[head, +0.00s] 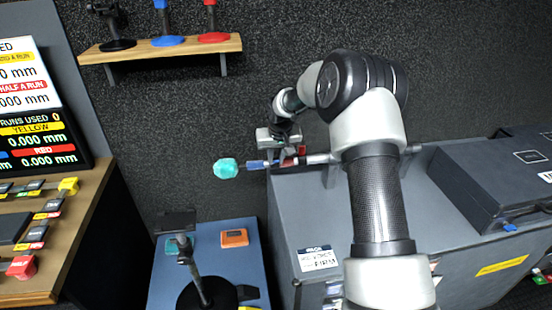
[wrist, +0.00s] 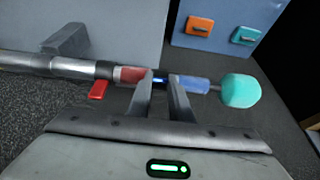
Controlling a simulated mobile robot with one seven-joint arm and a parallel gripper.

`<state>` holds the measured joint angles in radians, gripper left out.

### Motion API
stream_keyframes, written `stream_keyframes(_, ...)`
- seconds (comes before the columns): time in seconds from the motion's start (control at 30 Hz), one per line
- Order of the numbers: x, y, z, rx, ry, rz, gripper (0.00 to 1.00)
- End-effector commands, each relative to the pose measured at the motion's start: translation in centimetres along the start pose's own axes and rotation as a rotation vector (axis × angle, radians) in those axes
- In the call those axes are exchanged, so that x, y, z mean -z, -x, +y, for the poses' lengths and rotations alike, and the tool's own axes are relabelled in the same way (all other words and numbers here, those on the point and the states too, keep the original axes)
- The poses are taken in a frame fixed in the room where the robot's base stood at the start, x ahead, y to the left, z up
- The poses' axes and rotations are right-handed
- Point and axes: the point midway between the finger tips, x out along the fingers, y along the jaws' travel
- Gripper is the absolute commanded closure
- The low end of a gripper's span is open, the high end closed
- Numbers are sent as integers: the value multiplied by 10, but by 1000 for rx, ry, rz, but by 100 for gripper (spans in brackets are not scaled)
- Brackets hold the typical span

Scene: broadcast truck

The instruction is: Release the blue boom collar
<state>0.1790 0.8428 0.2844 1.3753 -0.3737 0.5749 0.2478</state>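The boom (wrist: 75,67) runs across the wrist view and ends in a teal foam tip (wrist: 241,90). In the head view the tip (head: 226,168) hangs left of the grey case. A blue section (wrist: 197,84) lies nearest the tip, a red section (wrist: 130,74) farther along, with a red lever (wrist: 98,90) sticking out. My gripper (wrist: 160,82) is at the boom between the red and blue sections. Its fingers are apart, and a small dark and blue part shows in the gap. Whether they press on it is unclear. In the head view my gripper (head: 283,152) is partly hidden.
A large grey case (head: 310,215) stands below the boom. A blue-topped stand (head: 205,265) with an orange block (head: 234,237) and a black holder (head: 176,222) is at lower left. A shelf (head: 160,48) hangs on the wall. Dark floor shows below the boom.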

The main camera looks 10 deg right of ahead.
Motion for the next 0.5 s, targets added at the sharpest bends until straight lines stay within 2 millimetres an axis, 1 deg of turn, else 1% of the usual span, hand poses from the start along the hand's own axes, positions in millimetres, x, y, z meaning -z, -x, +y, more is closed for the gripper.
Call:
stream_keyframes(0.03, 0, 0, 0, 0, 0, 0, 95)
stream_keyframes(0.07, 0, 0, 0, 0, 0, 0, 100)
stream_keyframes(0.1, 0, 0, 0, 0, 0, 0, 100)
stream_keyframes(0.27, -2, -3, 0, 0, 1, 19, 100)
stream_keyframes(0.5, -12, -12, 0, -2, 2, 140, 100)
